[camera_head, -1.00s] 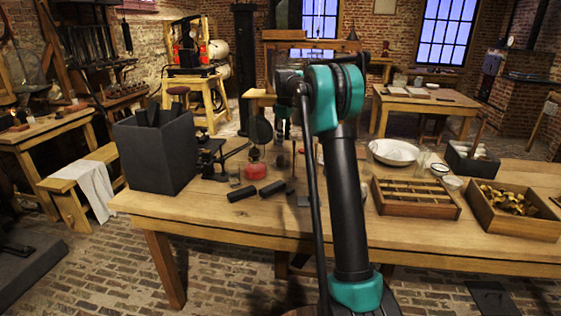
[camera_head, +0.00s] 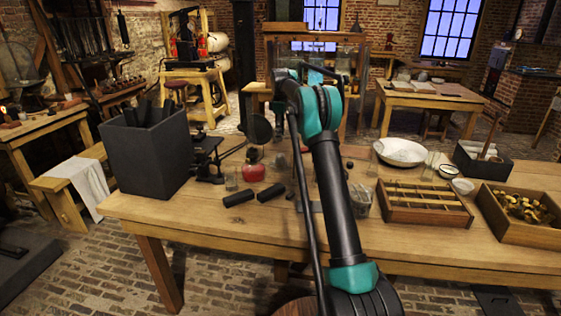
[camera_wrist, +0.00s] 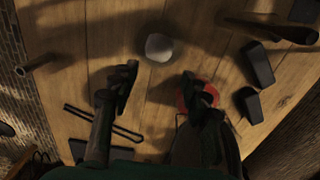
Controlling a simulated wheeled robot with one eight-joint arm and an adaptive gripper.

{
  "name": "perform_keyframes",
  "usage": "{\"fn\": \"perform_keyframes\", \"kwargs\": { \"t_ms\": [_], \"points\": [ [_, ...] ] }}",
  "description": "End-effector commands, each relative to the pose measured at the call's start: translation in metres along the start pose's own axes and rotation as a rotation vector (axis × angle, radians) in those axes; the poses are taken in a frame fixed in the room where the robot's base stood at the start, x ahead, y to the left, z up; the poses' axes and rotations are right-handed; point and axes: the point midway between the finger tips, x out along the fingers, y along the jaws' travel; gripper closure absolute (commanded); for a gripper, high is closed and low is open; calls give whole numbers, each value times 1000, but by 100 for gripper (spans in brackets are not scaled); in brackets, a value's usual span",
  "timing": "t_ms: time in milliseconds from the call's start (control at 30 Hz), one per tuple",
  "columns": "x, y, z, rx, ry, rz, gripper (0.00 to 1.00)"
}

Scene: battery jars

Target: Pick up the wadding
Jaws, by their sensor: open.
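A small pale, rounded lump (camera_wrist: 159,47), which looks like the wadding, rests on the wooden table (camera_wrist: 110,35) in the wrist view. My gripper (camera_wrist: 158,82) is open above the table, its two dark fingers apart. The lump lies just beyond the fingertips, about midway between them, and is not held. In the head view my arm hides the gripper, and I cannot make out the lump.
A red flask (camera_head: 253,172) stands close by, partly behind my right finger in the wrist view. Two black cylinders (camera_head: 239,197) (camera_head: 270,191) lie near it. A dark box (camera_head: 148,158), a divided wooden tray (camera_head: 425,214) and a white bowl (camera_head: 401,151) are further off.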

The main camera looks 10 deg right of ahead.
Motion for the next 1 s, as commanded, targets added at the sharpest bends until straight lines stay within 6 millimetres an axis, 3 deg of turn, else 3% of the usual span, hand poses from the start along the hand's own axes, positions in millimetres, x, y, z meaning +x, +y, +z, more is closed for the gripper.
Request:
{"fn": "perform_keyframes", "kwargs": {
  "t_ms": [400,767,1000],
  "points": [
    [78,0,0,1,0,0,53],
    [100,1,0,1,0,0,53],
    [134,2,0,1,0,0,53]
  ]
}}
